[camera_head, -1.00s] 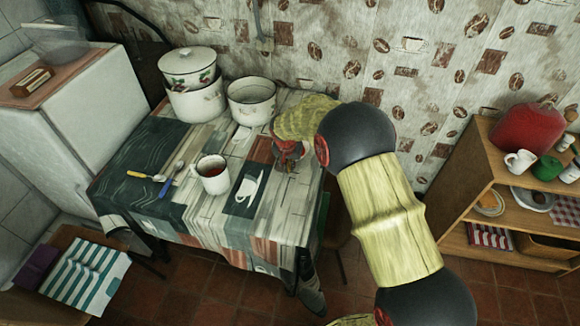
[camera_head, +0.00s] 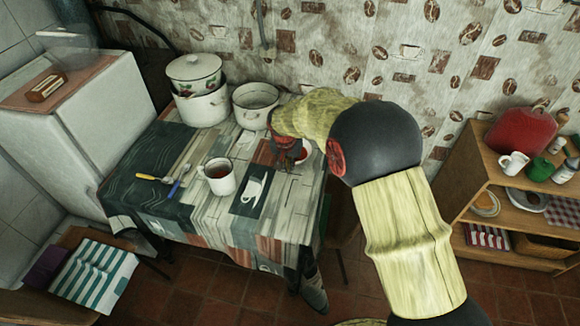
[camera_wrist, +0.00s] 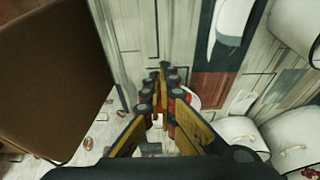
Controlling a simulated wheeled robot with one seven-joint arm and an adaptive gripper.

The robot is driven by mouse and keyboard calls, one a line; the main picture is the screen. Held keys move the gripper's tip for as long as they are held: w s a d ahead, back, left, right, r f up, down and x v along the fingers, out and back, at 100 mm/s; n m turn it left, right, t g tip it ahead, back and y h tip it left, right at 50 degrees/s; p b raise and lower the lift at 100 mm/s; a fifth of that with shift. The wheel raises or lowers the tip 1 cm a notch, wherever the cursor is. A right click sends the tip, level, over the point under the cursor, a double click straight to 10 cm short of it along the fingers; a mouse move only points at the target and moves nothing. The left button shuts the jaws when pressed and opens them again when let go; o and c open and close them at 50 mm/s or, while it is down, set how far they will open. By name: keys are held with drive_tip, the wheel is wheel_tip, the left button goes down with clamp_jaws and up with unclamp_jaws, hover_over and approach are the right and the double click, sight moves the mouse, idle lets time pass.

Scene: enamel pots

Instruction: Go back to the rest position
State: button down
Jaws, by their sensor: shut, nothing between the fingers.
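My gripper (camera_head: 289,164) is over the right part of the table, right of the white mug (camera_head: 217,176). Its fingers are together and empty; in the wrist view the closed fingertips (camera_wrist: 164,70) point at the tablecloth. A small white bowl (camera_head: 306,153) with something red in it stands just beside the gripper, partly hidden by it. My arm reaches in from the lower right. Whether the fingertips touch the cloth cannot be told.
Cutlery (camera_head: 158,179) lies left of the mug. A wooden shelf (camera_head: 530,222) stands at the right.

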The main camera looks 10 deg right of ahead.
drive_tip(key=shift+r, duration=0.2)
drive_tip(key=shift+s, duration=0.1)
drive_tip(key=s+d+n+g, duration=0.2)
drive_tip(key=s+n, duration=0.2)
drive_tip(key=s, duration=0.6)
drive_tip(key=s+d+r+t, duration=0.2)
drive_tip(key=s+d+r, duration=0.2)
drive_tip(key=s+r, duration=0.7)
drive_tip(key=s+d+r+t+y, duration=0.1)
drive_tip(key=s+d+r, duration=0.3)
drive_tip(key=s+r, duration=0.8)
drive_tip(key=s+t, duration=0.1)
drive_tip(key=s, duration=0.4)
drive_tip(key=shift+d+r, duration=0.3)
drive_tip(key=shift+d, duration=0.05)
